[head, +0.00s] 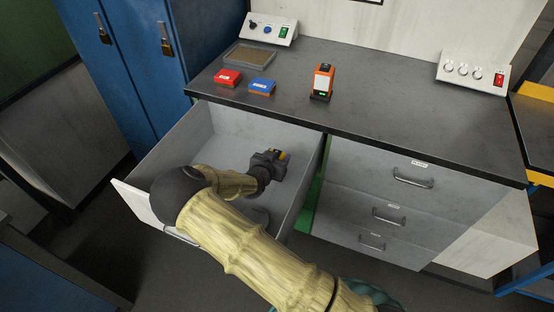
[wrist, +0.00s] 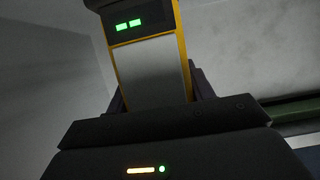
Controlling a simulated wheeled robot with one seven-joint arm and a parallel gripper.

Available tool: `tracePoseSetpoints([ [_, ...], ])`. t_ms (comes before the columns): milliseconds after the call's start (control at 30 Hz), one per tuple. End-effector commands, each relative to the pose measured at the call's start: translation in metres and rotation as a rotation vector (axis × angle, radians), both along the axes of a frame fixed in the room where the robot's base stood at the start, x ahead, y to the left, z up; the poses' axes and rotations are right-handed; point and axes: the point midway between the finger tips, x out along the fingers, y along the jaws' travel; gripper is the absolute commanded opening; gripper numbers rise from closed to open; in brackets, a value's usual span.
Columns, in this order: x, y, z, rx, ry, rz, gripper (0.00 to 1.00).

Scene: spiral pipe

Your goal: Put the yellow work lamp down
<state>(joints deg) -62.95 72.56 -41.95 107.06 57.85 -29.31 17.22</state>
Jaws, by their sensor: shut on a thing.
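My gripper (head: 280,157) is shut on the yellow work lamp (head: 285,153), over or inside the open drawer near its right wall. Only a small yellow part of the lamp shows in the head view. In the wrist view the lamp (wrist: 150,70) stands between the fingers, with yellow side edges, a pale front panel and two green lights on a dark top. Its lower end is hidden by my gripper (wrist: 152,105). I cannot tell whether the lamp touches the drawer floor.
The open grey drawer (head: 170,150) juts out below the dark worktop (head: 400,120). On the worktop are an orange lamp (head: 322,80), a red box (head: 228,77), a blue box (head: 262,86), a tray (head: 250,54) and two control panels. Shut drawers (head: 395,185) are at right.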

Motion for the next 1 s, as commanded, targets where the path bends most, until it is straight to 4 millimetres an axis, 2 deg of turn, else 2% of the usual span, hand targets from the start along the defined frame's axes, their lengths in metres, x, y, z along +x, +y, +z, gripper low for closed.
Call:
tracePoseSetpoints([
  [100,0.0006,-0.0001,-0.0130,0.000,-0.002,0.000,0.21],
  [467,0.0006,0.0000,-0.0165,0.001,-0.003,0.000,0.21],
  [500,0.0003,0.0001,-0.0162,0.001,0.000,0.000,0.58],
  [600,0.0002,0.0002,-0.0160,0.001,0.000,0.000,0.74],
  [1000,-0.0038,0.0023,-0.0117,0.002,-0.001,0.001,0.74],
])
